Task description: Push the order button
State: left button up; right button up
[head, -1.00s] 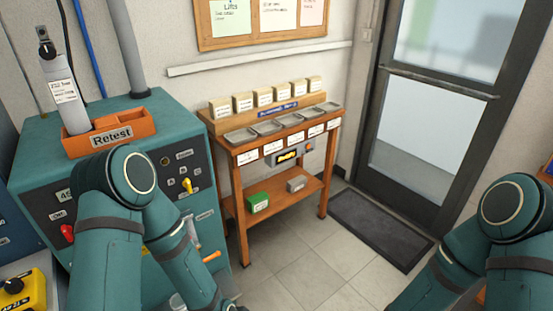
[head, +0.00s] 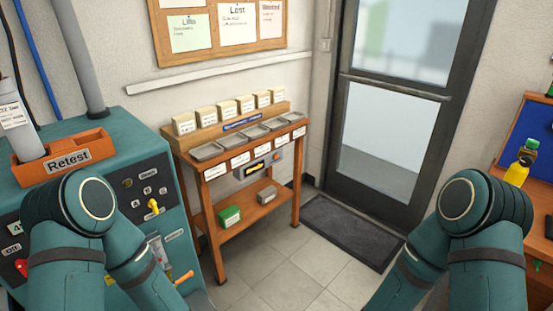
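A small wooden table (head: 172,150) stands against the wall left of the door. Neither gripper is in view.
A teal machine (head: 118,150) with an orange Retest tray (head: 100,141) stands left. The table holds metal trays (head: 207,151) and a lower shelf with a green box (head: 229,215). Tiled floor (head: 300,262) before it is clear. A dark mat (head: 350,230) lies by the door.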

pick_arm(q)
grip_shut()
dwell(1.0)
